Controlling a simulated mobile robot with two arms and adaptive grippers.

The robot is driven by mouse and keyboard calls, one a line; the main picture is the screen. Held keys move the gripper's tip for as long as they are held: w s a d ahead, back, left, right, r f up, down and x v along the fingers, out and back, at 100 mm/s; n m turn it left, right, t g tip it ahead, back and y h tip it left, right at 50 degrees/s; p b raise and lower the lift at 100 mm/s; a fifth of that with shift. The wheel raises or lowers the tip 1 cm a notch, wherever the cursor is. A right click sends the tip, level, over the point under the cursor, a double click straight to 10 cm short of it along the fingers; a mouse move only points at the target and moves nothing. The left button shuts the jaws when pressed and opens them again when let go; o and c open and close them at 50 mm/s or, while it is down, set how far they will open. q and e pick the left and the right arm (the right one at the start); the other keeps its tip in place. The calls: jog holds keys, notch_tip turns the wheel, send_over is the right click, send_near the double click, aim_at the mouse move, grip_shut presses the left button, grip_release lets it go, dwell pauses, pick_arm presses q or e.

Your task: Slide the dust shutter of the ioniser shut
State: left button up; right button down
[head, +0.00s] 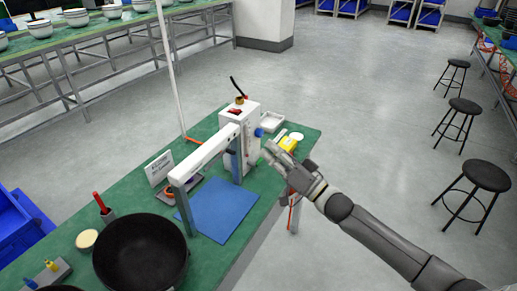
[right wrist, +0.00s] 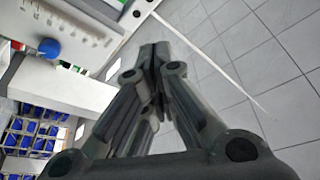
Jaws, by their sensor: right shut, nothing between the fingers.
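The ioniser (head: 240,122) appears to be the white upright box on the green bench, with a red switch on top. A blue knob (head: 259,132) sticks out from its right side. In the right wrist view the blue knob (right wrist: 49,48) sits on a white face beside a row of small marks; I take it as the shutter's handle, but the shutter's edges are not clear. My right gripper (head: 269,152) is shut and empty, just right of the box and near the knob. In the wrist view its fingertips (right wrist: 154,50) are apart from the knob. My left gripper is not in view.
A grey-white frame (head: 205,152) stands over a blue mat (head: 226,205) left of the box. A white tray (head: 271,122) and a yellow item (head: 289,143) lie near the gripper. A black bowl (head: 140,250) and a small sign (head: 159,167) are further left.

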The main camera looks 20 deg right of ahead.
jog(key=r+p+x, duration=0.1)
jog(key=p+x, duration=0.1)
jog(key=x, duration=0.7)
jog(key=f, duration=0.1)
jog(key=s+a+f+p, duration=0.1)
jog(key=a+f, duration=0.1)
jog(key=f, duration=0.1)
jog(key=shift+s, duration=0.2)
jog(key=shift+a, duration=0.1)
jog(key=s+a+p, duration=0.1)
jog(key=s+a, duration=0.1)
jog(key=s+a+p, duration=0.2)
jog(key=a, duration=0.1)
jog(key=shift+s+a, duration=0.35)
jog(key=shift+f, duration=0.1)
